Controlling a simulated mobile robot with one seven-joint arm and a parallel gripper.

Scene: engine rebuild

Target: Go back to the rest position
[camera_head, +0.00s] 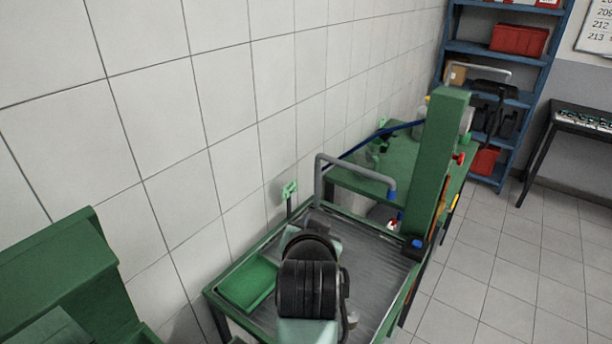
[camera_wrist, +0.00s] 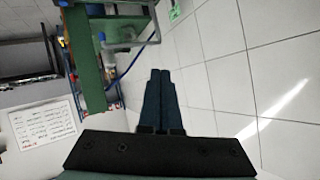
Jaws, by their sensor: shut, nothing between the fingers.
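My gripper (camera_wrist: 160,74) shows in the wrist view with its two dark fingers side by side and together, nothing between them. It points toward the tiled wall and floor area, clear of any object. In the head view I cannot make out the fingers. A dark ribbed, pale green arm part stands over the metal-topped bench (camera_head: 378,262) there and hides part of it.
A green tray (camera_head: 247,283) lies on the bench's left side. A grey bent pipe (camera_head: 355,174) and a tall green post (camera_head: 443,165) rise at its back. A blue shelf (camera_head: 484,48) with red bins stands farther off. Tiled floor (camera_head: 500,290) is free at right.

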